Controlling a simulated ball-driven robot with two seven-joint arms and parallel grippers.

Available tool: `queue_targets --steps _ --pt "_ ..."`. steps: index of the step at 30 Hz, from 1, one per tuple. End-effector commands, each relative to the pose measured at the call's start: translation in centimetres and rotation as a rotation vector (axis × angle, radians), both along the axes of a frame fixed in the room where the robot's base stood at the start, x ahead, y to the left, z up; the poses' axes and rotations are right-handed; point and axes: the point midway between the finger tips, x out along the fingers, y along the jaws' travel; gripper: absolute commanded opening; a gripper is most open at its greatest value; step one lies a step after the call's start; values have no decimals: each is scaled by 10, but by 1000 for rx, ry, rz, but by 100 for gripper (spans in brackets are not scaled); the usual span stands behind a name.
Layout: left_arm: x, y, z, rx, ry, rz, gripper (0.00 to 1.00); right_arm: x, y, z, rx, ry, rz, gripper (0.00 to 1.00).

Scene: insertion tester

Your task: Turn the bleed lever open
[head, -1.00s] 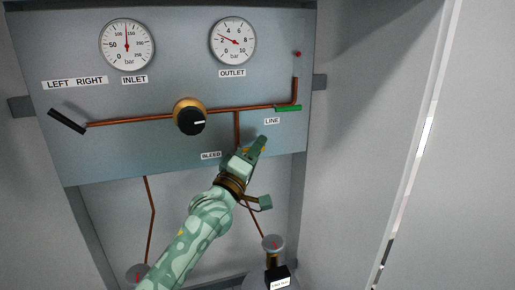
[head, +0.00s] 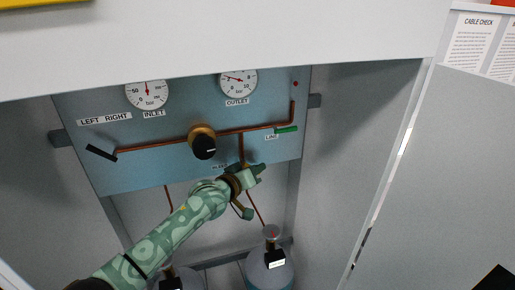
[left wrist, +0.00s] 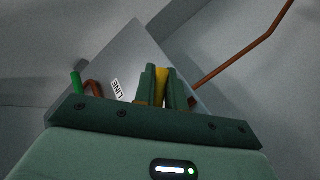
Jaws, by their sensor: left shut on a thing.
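The bleed lever shows as a yellow strip (left wrist: 161,86) between my fingers in the left wrist view. In the head view it is hidden behind my left gripper (head: 256,171). That gripper is shut on the lever, at the lower end of the copper branch pipe (head: 241,146). The BLEED label (head: 220,166) is partly covered by my left arm. My left gripper also shows from behind in the left wrist view (left wrist: 160,88). My right gripper is not in view.
The blue-grey panel (head: 130,178) carries the inlet gauge (head: 147,93), outlet gauge (head: 238,83), black regulator knob (head: 204,148), green line lever (head: 287,129) and black selector lever (head: 101,153). Gas cylinders (head: 270,270) stand below. Cabinet walls close in both sides.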

Motion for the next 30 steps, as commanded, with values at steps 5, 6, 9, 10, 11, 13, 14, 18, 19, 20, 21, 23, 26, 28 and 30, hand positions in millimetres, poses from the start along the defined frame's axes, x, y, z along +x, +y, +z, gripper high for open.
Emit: queue_targets --steps 5,6,9,10,11,13,14,18,19,20,21,23,26,28,30 --pt "-2 4 4 158 56 0 0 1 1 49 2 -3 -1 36" --pt "-2 5 3 194 67 0 0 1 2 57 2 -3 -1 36" --pt "-4 8 0 284 98 0 0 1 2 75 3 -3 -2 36" --pt "-4 9 0 311 105 0 0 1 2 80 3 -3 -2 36" --pt "-4 10 -2 339 115 -1 0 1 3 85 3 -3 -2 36" --pt "-5 12 -3 399 134 -1 0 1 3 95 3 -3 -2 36" --pt "-5 13 -4 424 143 -1 0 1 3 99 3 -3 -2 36" --pt "-7 17 -8 535 178 -1 0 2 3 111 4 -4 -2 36" --pt "-7 17 -9 558 185 -2 0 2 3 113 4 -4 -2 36" --pt "-7 18 -10 578 192 -1 0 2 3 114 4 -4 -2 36" --pt "-7 19 -10 606 199 -1 0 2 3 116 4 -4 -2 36" --pt "-8 21 -11 642 212 -2 0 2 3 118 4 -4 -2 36" --pt "-8 23 -12 694 227 -1 0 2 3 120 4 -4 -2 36" --pt "-9 24 -13 722 238 -1 0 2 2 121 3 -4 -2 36" --pt "-9 25 -14 747 245 -1 0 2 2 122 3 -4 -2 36"
